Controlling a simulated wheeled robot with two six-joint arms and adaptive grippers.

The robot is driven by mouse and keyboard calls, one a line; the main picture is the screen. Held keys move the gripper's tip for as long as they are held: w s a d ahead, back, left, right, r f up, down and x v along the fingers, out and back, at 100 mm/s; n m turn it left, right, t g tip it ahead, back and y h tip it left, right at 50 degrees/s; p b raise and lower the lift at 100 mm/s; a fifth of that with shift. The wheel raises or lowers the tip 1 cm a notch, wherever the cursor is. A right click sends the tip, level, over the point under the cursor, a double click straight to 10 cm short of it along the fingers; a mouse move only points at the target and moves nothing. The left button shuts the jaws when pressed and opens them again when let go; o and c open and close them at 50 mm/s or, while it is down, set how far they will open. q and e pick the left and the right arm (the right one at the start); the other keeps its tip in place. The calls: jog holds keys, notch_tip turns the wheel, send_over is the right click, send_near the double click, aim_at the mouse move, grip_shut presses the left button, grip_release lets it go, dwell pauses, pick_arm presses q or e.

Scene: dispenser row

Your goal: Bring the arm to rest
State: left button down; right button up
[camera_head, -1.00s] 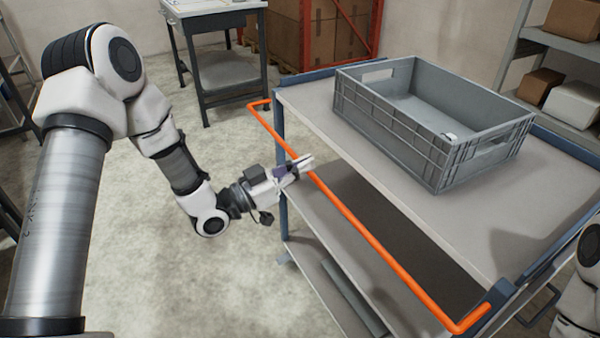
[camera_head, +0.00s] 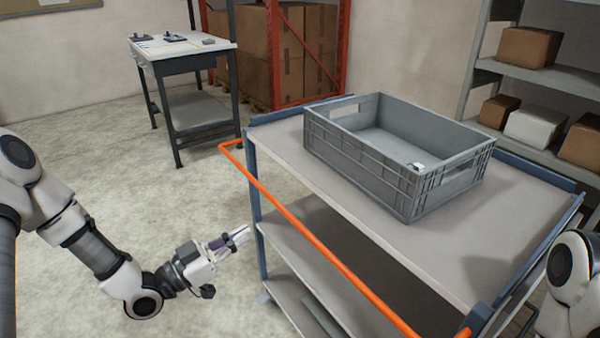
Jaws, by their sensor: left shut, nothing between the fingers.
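My left arm comes in from the left edge and reaches low over the floor. My left gripper (camera_head: 238,238) is shut and empty. It is just left of the cart (camera_head: 440,248), clear of the orange handle bar (camera_head: 300,230) as seen from the head. My right gripper is out of view; only a part of my right arm shows at the lower right edge.
A work table (camera_head: 180,50) stands at the back left. Shelves (camera_head: 555,75) with boxes are at the right. The floor (camera_head: 110,150) left of the cart is open.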

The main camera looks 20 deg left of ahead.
pick_arm(q)
jog(key=s+d+f+n+g+y+p, duration=0.1)
jog(key=s+d+f+g+y+p, duration=0.1)
jog(key=s+d+f+g+p, duration=0.4)
jog(key=s+d+f+g+y+p, duration=0.2)
jog(key=s+d+f+g, duration=0.15)
jog(key=f, duration=0.45)
jog(key=s+a+f+n+g+y, duration=0.3)
jog(key=s+f+y, duration=0.1)
jog(key=s, duration=0.3)
jog(key=s+a+f+n+g+y, duration=0.3)
jog(key=s+a+f+n+y, duration=0.1)
jog(key=s, duration=0.4)
jog(key=shift+s+a+p, duration=0.25)
jog(key=shift+s+p, duration=0.05)
jog(key=shift+p, duration=0.15)
